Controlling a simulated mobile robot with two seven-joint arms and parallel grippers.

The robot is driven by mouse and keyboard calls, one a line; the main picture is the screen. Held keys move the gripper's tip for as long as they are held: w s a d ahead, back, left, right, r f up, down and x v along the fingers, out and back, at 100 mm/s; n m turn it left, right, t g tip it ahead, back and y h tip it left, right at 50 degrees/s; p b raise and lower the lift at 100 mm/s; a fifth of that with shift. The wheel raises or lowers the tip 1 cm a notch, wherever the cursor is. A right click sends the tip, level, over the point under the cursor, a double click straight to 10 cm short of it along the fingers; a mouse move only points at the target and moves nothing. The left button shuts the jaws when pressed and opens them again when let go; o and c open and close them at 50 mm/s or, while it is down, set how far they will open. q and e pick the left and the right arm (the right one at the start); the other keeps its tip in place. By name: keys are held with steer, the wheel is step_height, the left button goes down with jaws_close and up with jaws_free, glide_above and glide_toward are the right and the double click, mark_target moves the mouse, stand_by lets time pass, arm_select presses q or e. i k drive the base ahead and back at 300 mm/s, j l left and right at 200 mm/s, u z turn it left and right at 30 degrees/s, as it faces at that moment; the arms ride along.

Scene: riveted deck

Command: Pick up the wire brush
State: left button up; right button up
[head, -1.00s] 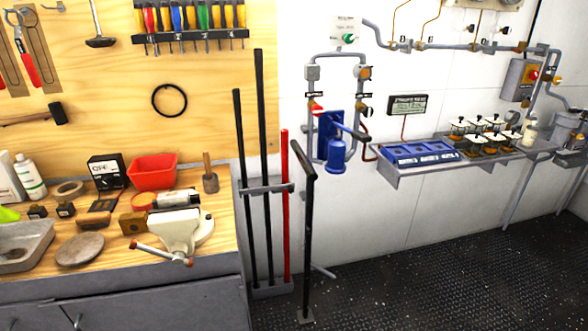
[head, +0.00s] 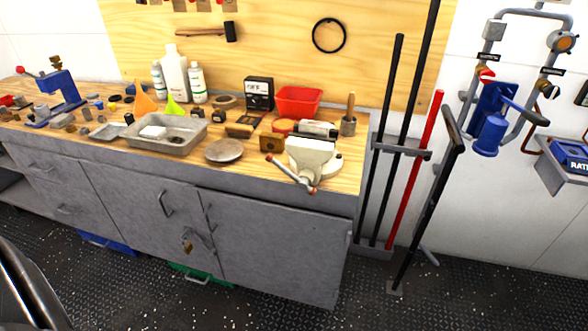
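I cannot make out the wire brush for certain. A small dark piece with a tan part (head: 240,128) lies flat on the workbench (head: 352,185), in front of the black meter, and could be it; it is too small to tell. An upright wooden-handled tool (head: 349,116) stands at the bench's right end, beside the vise; its kind is also unclear. Neither of my grippers is in view.
A cream vise (head: 312,157) sits at the bench's right front. A grey tray (head: 165,131), grey disc (head: 223,151), red bin (head: 298,101), meter (head: 259,93) and bottles (head: 175,73) crowd the top. Long bars (head: 414,170) stand to the right. Dark floor (head: 150,290) is open in front.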

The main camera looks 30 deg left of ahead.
mark_target(234, 130)
steer(key=u, duration=1.4)
